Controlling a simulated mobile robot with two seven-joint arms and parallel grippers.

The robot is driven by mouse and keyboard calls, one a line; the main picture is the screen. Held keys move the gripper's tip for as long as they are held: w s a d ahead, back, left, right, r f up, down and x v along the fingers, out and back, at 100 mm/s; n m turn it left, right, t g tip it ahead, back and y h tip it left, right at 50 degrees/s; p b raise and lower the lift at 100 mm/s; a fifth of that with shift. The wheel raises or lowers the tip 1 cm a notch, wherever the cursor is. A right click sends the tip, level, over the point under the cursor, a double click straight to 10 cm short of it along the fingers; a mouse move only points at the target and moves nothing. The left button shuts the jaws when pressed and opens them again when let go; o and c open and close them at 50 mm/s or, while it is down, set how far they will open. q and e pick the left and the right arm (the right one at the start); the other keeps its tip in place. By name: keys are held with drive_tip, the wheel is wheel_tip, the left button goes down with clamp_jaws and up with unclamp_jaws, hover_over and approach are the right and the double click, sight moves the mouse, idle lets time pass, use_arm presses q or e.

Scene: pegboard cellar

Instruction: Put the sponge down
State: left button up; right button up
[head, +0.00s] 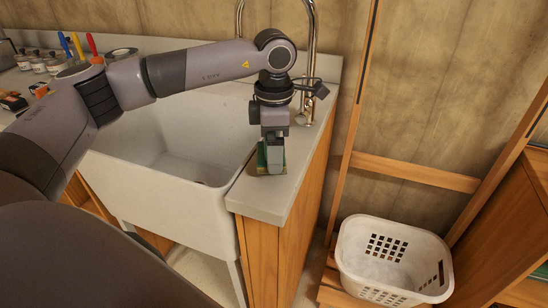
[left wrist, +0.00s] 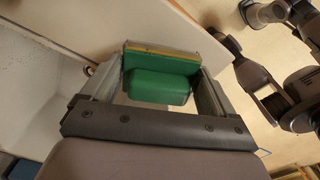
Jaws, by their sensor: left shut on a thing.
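The sponge (head: 262,156) is green with a thin yellowish layer. My left gripper (head: 272,158) points down over the narrow counter right of the sink and is shut on it. In the left wrist view the sponge (left wrist: 160,62) sits between the two fingers of the left gripper (left wrist: 155,88), showing a wide green part with a yellow stripe and a smaller green block in front. Its underside is at or very near the counter top (head: 284,202); contact is hidden. The right gripper is not seen in the head view and I cannot make it out in the wrist view.
A white sink (head: 165,195) with a deep basin lies left of the counter strip. A tall metal faucet (head: 313,60) stands behind my gripper. A white basket (head: 392,258) stands low at the right. Jars and colored-handled tools (head: 93,48) sit at the back left.

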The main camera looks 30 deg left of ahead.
use_arm(q)
drive_tip(key=shift+f, duration=1.7)
drive_tip(key=o, duration=1)
drive_tip(key=shift+f, duration=0.15)
drive_tip(key=r, duration=0.5)
drive_tip(key=shift+d+r+b, duration=0.3)
drive_tip(key=shift+r, duration=0.75)
drive_tip(key=shift+s, duration=0.1)
